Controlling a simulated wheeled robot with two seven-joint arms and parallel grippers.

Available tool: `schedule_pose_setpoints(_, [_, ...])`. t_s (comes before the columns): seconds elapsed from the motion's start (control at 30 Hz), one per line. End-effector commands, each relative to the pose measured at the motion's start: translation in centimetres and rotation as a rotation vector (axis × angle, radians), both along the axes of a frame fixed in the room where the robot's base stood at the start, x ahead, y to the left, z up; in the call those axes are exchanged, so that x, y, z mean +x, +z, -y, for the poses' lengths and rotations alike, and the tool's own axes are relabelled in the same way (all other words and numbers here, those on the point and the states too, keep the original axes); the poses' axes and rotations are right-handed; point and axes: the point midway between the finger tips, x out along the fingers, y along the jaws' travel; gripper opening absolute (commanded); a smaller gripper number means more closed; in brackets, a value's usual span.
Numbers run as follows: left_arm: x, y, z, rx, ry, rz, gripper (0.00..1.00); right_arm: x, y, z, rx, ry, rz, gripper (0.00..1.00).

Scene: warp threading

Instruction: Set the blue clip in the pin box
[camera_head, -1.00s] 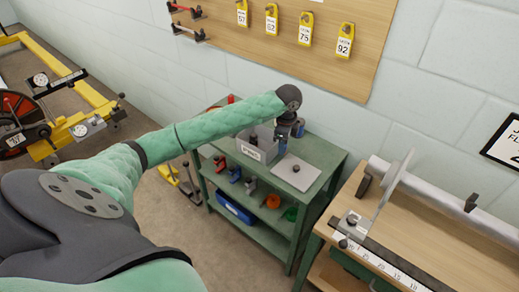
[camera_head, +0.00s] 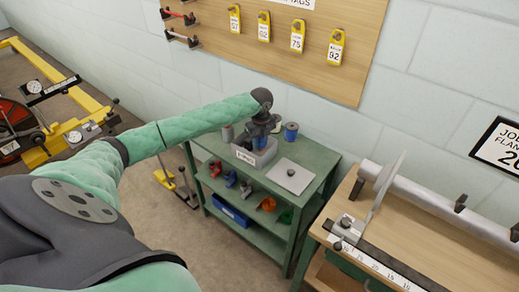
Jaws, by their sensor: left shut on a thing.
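The pin box (camera_head: 243,156) is a small grey, open-topped box with a white label on its front. It stands on top of the green shelf unit. My left gripper (camera_head: 260,141) points down directly over the box. It is shut on the blue clip (camera_head: 259,144), of which only a small blue patch shows between the fingers, at about the height of the box's rim. Whether the clip touches the inside of the box is hidden. My right gripper is out of view.
A grey plate with a dark knob (camera_head: 293,176) lies right of the box, and a blue spool (camera_head: 291,131) stands behind. Lower shelves of the green unit (camera_head: 330,172) hold several coloured parts. A wooden bench (camera_head: 440,245) with a roller stands at right.

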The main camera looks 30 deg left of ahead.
Motion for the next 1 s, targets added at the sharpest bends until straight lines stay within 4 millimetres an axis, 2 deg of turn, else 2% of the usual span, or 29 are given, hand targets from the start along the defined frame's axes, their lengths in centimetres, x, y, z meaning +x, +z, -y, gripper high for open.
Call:
schedule_pose_setpoints(0.5, [0.0,-4.8,0.1,-0.001,0.001,0.000,0.04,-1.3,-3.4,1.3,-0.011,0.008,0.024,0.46])
schedule_pose_setpoints(0.9, [0.0,-5.3,0.0,0.000,0.001,0.000,0.04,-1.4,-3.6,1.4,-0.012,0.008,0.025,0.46])
schedule_pose_setpoints(0.93, [0.0,-5.3,0.0,0.000,0.000,0.001,0.31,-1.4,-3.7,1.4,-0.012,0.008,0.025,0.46])
schedule_pose_setpoints(1.0, [0.0,-5.3,0.0,0.000,0.000,0.001,0.45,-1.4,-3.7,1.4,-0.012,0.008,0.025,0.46])
